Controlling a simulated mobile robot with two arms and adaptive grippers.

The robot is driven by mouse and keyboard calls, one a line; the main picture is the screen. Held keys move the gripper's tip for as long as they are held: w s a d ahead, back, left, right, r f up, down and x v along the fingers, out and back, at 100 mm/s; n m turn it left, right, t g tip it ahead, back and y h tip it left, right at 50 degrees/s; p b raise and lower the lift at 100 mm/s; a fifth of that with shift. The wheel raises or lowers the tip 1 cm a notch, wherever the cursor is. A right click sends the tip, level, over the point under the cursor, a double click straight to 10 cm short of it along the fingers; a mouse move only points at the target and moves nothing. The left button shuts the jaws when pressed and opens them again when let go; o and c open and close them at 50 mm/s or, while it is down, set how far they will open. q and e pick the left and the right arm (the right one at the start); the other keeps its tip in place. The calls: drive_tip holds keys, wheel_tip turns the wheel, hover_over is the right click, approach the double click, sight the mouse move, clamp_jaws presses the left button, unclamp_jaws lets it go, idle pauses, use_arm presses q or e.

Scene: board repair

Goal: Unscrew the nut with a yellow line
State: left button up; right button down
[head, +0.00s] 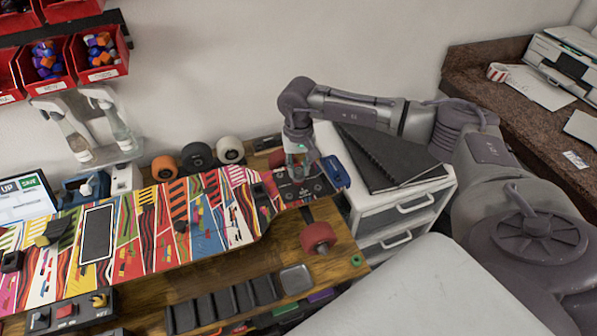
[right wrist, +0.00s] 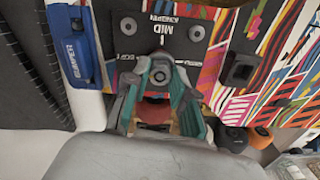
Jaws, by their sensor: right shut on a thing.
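The long multicoloured board (head: 235,211) lies across the workbench. At its right end is a black plate (head: 311,187), which also fills the top of the right wrist view (right wrist: 147,45). Two grey round nuts show there, one at left (right wrist: 128,26) and one at right (right wrist: 170,33). My right gripper (head: 298,168) is over this plate, fingers pointing down. In the right wrist view its fingertips (right wrist: 162,68) are closed around a small grey nut, mostly hidden between them. No yellow line can be made out on any nut. My left gripper does not show.
A blue bumper piece (head: 335,172) lies right beside the plate. A white drawer unit (head: 400,222) with dark folders (head: 385,160) stands to the right. Several wheels (head: 198,156) are behind the board, and a red wheel (head: 318,238) is in front.

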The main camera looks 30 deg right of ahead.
drive_tip(key=n, duration=0.5)
drive_tip(key=shift+n, duration=0.4)
drive_tip(key=c, duration=0.9)
unclamp_jaws()
drive_tip(key=shift+o, duration=0.2)
drive_tip(key=shift+c, duration=0.4)
drive_tip(key=shift+c, duration=0.8)
